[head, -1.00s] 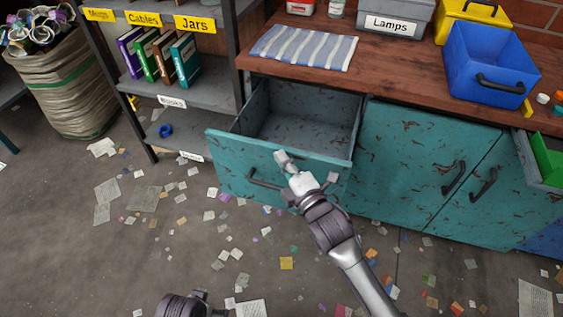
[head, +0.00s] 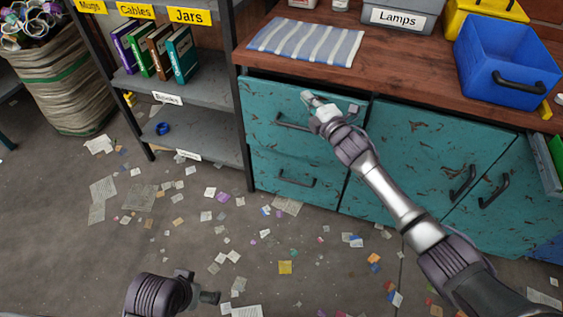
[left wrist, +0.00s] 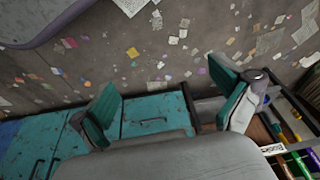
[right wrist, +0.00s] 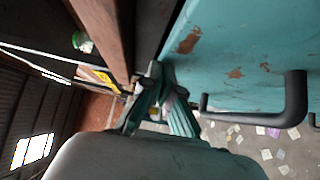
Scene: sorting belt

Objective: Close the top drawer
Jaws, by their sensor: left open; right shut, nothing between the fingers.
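The top drawer (head: 268,108) is a worn teal front with a dark bar handle (head: 291,123). My right gripper (head: 312,102) is shut and empty at the upper part of the drawer front, above and right of the handle. In the right wrist view its fingers (right wrist: 160,95) are together close to the teal drawer front (right wrist: 225,50), beside the handle (right wrist: 260,112); contact is not clear. My left gripper (left wrist: 170,110) is open and empty, away from the drawer.
A lower drawer (head: 290,175) and teal cabinet doors (head: 430,160) are shut below the wooden counter (head: 390,85). A striped cloth (head: 305,42), a Lamps box (head: 395,18) and a blue bin (head: 500,65) stand on it. A shelf (head: 205,92) is at left. Paper scraps litter the floor.

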